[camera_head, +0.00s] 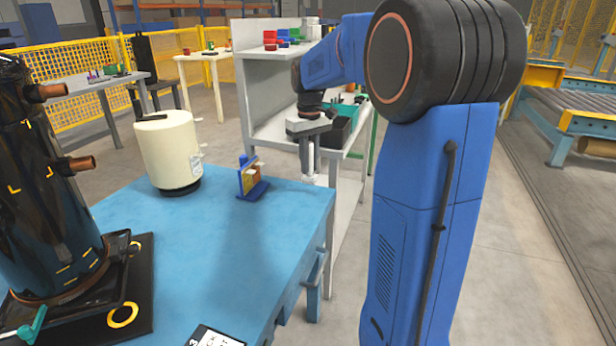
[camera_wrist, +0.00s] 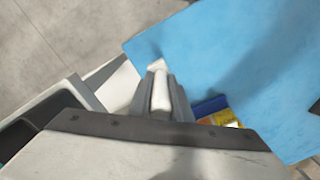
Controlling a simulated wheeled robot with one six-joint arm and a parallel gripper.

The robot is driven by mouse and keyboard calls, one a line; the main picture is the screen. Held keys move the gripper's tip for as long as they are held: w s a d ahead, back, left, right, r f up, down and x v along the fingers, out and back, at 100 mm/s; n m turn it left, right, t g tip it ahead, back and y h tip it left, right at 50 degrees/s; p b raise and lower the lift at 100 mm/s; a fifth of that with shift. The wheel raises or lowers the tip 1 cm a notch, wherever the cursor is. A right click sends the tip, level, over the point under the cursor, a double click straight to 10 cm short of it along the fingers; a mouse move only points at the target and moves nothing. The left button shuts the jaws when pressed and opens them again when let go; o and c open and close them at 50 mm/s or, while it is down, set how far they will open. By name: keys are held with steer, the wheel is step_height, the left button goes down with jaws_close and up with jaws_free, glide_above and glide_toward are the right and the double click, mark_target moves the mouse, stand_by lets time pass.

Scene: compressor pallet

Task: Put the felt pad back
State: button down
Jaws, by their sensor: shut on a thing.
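My gripper (camera_head: 309,172) is shut on a slender white piece (camera_wrist: 160,92), with a wider pale end past the fingertips. I cannot tell whether this is the felt pad; nothing else in view clearly looks like one. The gripper points down, beside the right back edge of the blue table top (camera_head: 235,255). In the wrist view the fingers (camera_wrist: 160,105) enclose the piece, and its end overlaps the table's edge in the picture.
A small blue stand with a yellow-orange panel (camera_head: 248,178) is on the table, left of my gripper. A black compressor (camera_head: 45,190) stands on a black base at left. A grey shelf unit (camera_head: 262,105) is behind my gripper.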

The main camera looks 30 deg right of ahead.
mark_target(310, 142)
steer(key=shift+f, duration=2.1)
steer(key=c, duration=1.6)
jaws_free()
steer(key=shift+c, duration=0.2)
steer(key=shift+r, duration=0.1)
step_height(310, 142, up, 12)
steer(key=shift+f, duration=0.15)
